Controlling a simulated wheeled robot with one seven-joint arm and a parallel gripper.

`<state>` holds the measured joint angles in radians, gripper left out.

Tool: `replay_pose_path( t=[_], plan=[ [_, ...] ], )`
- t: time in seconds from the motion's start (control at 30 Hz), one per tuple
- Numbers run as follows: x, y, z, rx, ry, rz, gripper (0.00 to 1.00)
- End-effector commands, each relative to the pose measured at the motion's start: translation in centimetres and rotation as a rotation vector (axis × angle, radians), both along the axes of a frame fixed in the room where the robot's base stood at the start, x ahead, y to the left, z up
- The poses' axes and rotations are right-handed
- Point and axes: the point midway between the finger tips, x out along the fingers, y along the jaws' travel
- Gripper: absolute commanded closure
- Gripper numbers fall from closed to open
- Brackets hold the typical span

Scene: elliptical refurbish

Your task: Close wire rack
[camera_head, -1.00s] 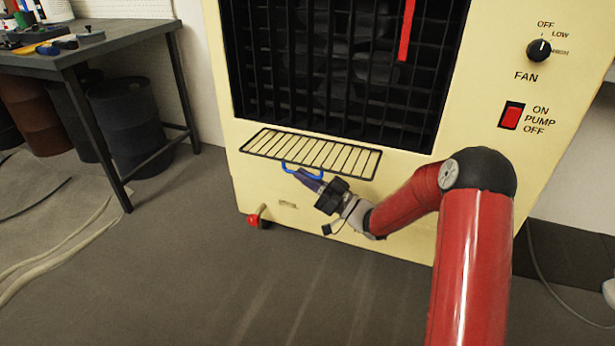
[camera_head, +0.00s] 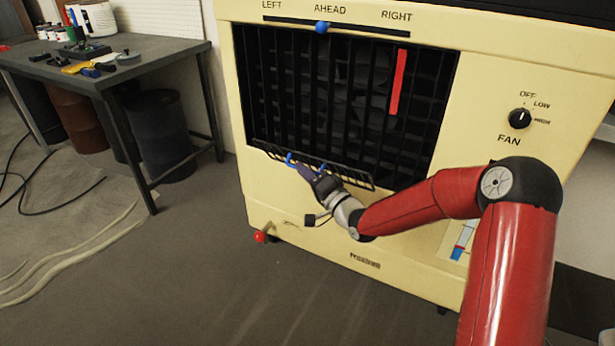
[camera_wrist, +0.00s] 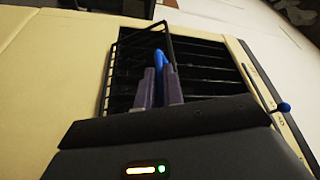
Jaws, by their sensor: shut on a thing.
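The black wire rack (camera_head: 348,178) is at the bottom of the dark grille on the front of the cream cooler. It is swung up from flat and is seen nearly edge-on, so its exact angle is hard to tell. Its blue handle (camera_head: 291,160) is at its front edge. My gripper (camera_head: 304,170) reaches it from below and is shut on the handle. In the wrist view, the two fingers (camera_wrist: 161,88) close around the blue handle (camera_wrist: 159,62), with the rack's wire frame beyond and the grille behind.
The cooler (camera_head: 410,240) has a fan knob (camera_head: 520,119), a blue slider (camera_head: 322,27) above the grille and a red-knobbed lever (camera_head: 260,236) low at left. A workbench (camera_head: 120,72) with barrels beneath stands left. The floor in front is clear.

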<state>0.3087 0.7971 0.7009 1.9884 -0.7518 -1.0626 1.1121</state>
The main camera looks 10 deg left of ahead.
Motion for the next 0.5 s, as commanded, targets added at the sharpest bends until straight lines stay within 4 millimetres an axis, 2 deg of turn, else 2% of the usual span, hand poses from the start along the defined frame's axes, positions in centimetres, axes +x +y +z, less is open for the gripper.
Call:
replay_pose_path(
  t=[0.03,0.1,0.5],
  plan=[
    [0.5,-0.2,1.0,-0.001,-0.011,-0.002,1.0],
    [1.0,-0.4,1.6,-0.001,-0.013,-0.003,1.0],
    [4.4,-1.6,4.3,-0.002,-0.019,0.0,1.0]
  ],
)
